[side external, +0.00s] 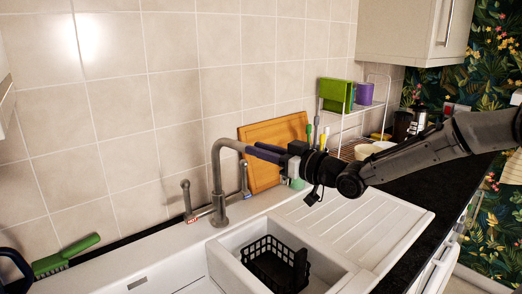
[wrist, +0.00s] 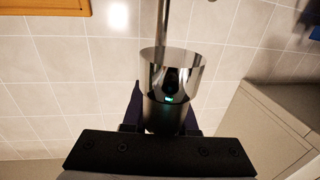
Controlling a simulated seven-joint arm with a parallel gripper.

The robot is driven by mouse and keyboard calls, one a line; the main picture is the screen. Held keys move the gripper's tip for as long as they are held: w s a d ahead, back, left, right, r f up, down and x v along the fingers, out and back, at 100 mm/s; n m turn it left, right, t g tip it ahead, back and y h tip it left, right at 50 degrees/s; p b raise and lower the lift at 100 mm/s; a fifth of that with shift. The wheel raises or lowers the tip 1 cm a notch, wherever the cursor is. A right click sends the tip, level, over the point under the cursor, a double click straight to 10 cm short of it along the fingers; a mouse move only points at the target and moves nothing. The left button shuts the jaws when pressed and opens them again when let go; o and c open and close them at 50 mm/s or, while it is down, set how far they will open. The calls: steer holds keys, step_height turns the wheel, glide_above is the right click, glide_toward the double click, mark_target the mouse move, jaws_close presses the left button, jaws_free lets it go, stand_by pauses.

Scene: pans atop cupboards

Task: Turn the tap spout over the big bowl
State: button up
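The grey metal tap (side external: 217,185) stands at the back of the white sink, with its spout bent over to the right. The big bowl (side external: 180,280) lies at front left, partly cut off by the frame. My gripper (side external: 262,152) is at the spout's end, its dark purple fingers reaching in from the right. In the wrist view, the shiny spout end (wrist: 172,68) stands between the fingers of my gripper (wrist: 163,110), one on each side. No clear gap shows, but whether both fingers press on it I cannot tell.
The small bowl (side external: 235,245) holds a black basket (side external: 272,262). The ribbed drainer (side external: 365,222) is bare. A wooden board (side external: 262,172) leans on the tiles behind the tap. A dish rack (side external: 345,125) stands back right, and a green brush (side external: 66,256) is at left.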

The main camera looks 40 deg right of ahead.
jaws_close()
stand_by(1.0)
steer(key=shift+a, duration=0.2)
steer(key=w+a+m+g+h, duration=0.2)
steer(key=a+m+h, duration=0.3)
steer(key=a+h, duration=0.2)
steer(key=w+a+m+g+h, duration=0.2)
steer(key=a+m+h, duration=0.4)
steer(key=h, duration=0.3)
steer(key=shift+w+a+g, duration=0.25)
steer(key=shift+a+g, duration=0.15)
steer(key=shift+g, duration=0.2)
stand_by(0.5)
steer(key=o, duration=0.7)
jaws_free()
